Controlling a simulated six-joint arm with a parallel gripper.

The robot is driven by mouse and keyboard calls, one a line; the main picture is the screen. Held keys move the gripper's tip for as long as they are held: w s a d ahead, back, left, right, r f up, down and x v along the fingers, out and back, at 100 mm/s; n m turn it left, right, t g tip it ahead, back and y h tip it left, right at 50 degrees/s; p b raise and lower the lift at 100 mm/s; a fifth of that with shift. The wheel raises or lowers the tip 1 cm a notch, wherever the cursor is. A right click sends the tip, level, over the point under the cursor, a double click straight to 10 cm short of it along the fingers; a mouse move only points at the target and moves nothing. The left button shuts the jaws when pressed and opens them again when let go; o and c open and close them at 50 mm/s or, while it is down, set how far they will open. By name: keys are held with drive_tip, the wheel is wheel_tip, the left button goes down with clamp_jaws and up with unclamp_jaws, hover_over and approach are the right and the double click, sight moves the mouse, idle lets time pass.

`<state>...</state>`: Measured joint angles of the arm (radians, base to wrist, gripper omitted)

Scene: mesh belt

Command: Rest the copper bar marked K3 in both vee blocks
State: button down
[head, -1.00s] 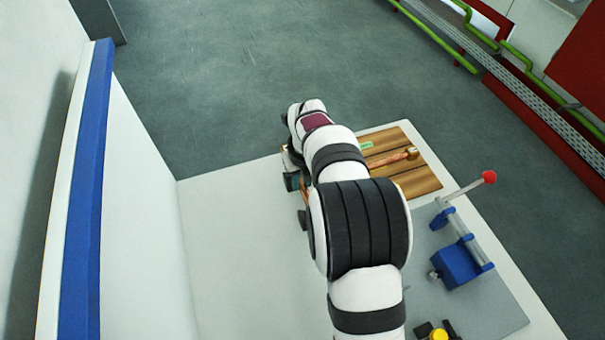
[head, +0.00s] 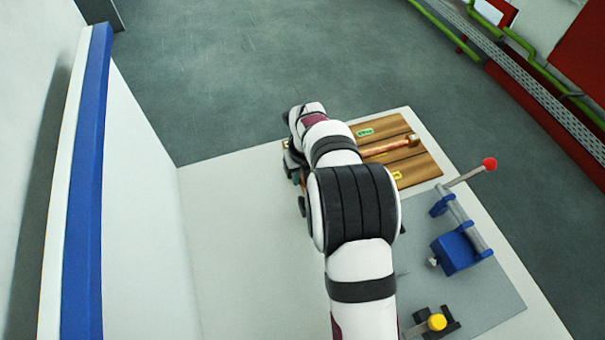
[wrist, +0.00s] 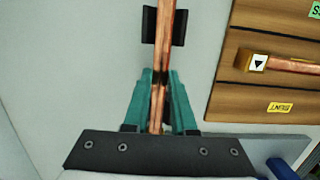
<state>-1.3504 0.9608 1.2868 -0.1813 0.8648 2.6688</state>
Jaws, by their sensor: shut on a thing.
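My gripper (wrist: 160,80) has teal fingers shut on a copper bar (wrist: 165,45), seen in the wrist view. The bar runs lengthwise away from the fingers and out of the top of the picture. A dark vee block (wrist: 180,27) shows on both sides of the bar's far part. I cannot tell whether the bar touches it or hangs above it. No K3 mark is readable on the held bar. The other vee block is not clear in the wrist view. In the head view my arm hides most of the gripper and bar.
A wooden board (head: 425,168) at the right holds another copper bar (wrist: 290,64) with a black triangle on its white end. Green and yellow tags lie on the board. A blue clamp (head: 458,252) with a red-knobbed lever stands nearer. The white tabletop left of my arm is clear.

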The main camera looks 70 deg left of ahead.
drive_tip(key=shift+f, duration=0.4)
drive_tip(key=c, duration=0.7)
unclamp_jaws()
drive_tip(key=shift+o, duration=0.2)
wheel_tip(320, 180, up, 16)
drive_tip(key=d, duration=0.2)
drive_tip(key=shift+d+f, duration=0.2)
drive_tip(key=shift+d, duration=0.05)
